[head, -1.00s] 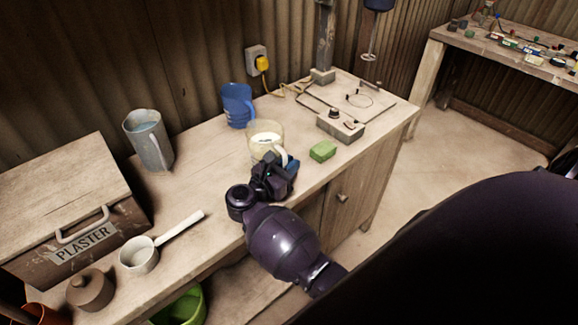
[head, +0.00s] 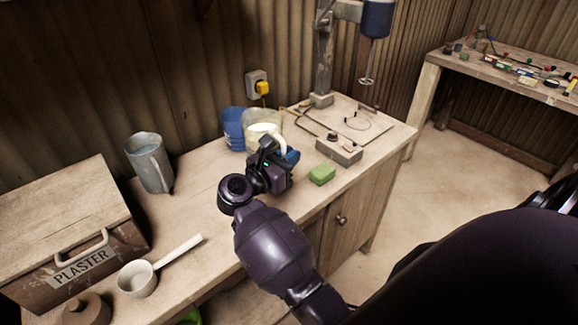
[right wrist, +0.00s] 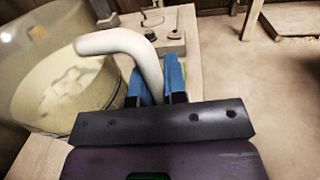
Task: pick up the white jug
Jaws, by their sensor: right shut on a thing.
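The white jug (head: 262,121) is see-through-walled with pale contents and a white handle, and it hangs above the bench, in front of the blue jug. My right gripper (head: 284,153) is shut on its handle. In the right wrist view the blue fingers of the gripper (right wrist: 156,84) close around the lower part of the white handle (right wrist: 128,43), with the jug's body (right wrist: 50,85) to the left. The jug's base is hidden behind my gripper in the head view. My left gripper is not in view.
The blue jug (head: 233,128) stands just behind. A green sponge (head: 322,175) and a control box (head: 340,150) lie to the right, by the mixer stand (head: 323,60). A grey jug (head: 150,162), white scoop (head: 138,280) and plaster box (head: 60,225) are left. Bench between is clear.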

